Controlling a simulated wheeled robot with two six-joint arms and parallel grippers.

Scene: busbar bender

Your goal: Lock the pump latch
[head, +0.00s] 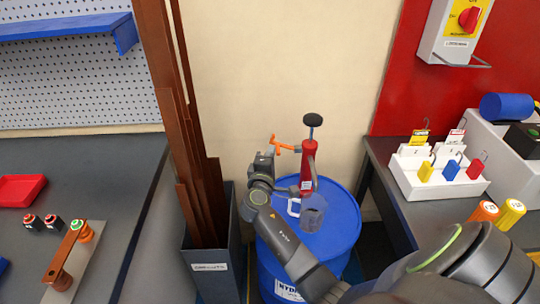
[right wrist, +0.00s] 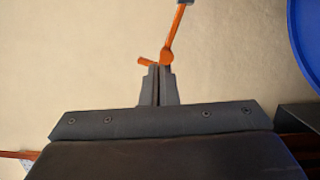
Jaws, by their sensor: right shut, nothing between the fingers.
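The red hand pump (head: 309,165) stands upright on the blue drum (head: 340,225) and has a black knob on top. Its orange latch lever (head: 285,146) sticks out to the left of the pump's upper part. My right gripper (head: 266,156) is shut and empty, just left of and slightly below the lever in the head view. In the right wrist view the closed fingertips (right wrist: 158,72) are right at the orange lever (right wrist: 172,40). I cannot tell if they touch. My left gripper is not in view.
A grey bin (head: 212,260) with tall copper bars (head: 172,110) stands left of the drum. A clear cup (head: 313,210) is by the pump. A bench (head: 385,165) on the right holds a white lockout tag rack (head: 440,180). A left bench (head: 120,170) has free room.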

